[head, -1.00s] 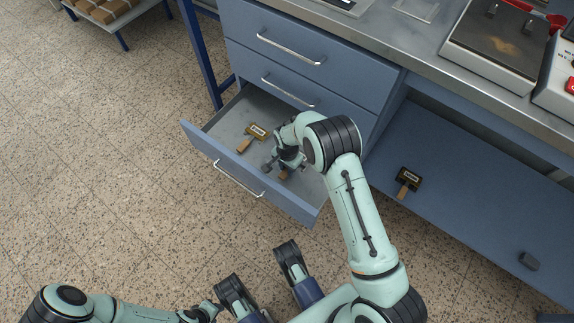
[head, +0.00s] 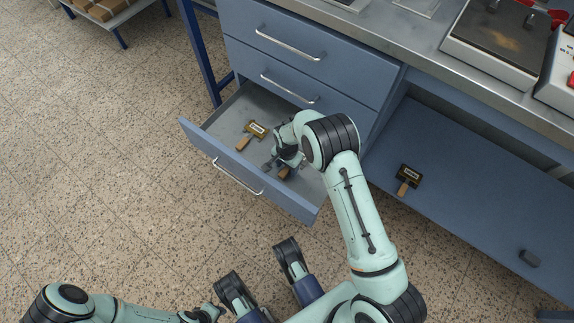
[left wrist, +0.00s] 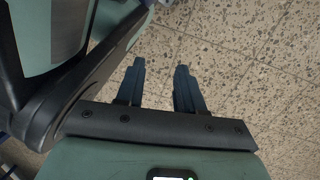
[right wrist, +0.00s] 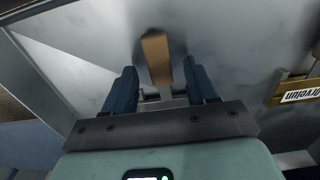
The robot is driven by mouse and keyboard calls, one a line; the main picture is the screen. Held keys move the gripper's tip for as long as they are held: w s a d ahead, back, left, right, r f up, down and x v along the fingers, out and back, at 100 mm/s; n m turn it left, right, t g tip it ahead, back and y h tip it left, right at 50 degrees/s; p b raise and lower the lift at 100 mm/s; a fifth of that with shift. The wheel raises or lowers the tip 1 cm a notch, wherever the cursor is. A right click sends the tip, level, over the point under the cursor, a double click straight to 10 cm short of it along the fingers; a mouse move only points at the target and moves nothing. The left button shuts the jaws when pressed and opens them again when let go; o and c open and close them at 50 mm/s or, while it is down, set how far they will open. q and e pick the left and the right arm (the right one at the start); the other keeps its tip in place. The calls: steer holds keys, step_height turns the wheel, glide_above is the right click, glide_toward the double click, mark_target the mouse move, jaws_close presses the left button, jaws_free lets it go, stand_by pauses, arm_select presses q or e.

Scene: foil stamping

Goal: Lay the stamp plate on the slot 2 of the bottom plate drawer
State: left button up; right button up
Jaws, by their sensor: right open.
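A stamp plate with a wooden handle (head: 284,173) lies in the open bottom drawer (head: 290,203), mostly hidden under my right arm. Its handle (right wrist: 155,58) shows in the right wrist view, just beyond and between the fingertips. My right gripper (right wrist: 160,84) is open, low inside the drawer, with a gap on both sides of the handle. Another stamp plate (head: 256,130), dark and brass with a pale label, lies to the left in the same drawer. Slot markings cannot be made out. My left gripper (left wrist: 160,77) is open and empty above the floor.
A third stamp plate (head: 408,176) lies on the blue lower shelf (head: 450,190) at right. The two upper drawers (head: 285,45) are closed above the open one. The worktop carries a press plate (head: 495,40).

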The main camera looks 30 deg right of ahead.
arm_select(q)
steer(key=w+d+r+t+p, duration=0.1)
steer(key=w+r+t+p, duration=0.2)
steer(key=w+r, duration=0.3)
steer(key=shift+w+m+p, duration=0.3)
steer(key=shift+w+p, duration=0.2)
steer(key=shift+w, duration=0.5)
arm_select(e)
step_height(320, 180, up, 13)
steer(key=shift+r, duration=0.2)
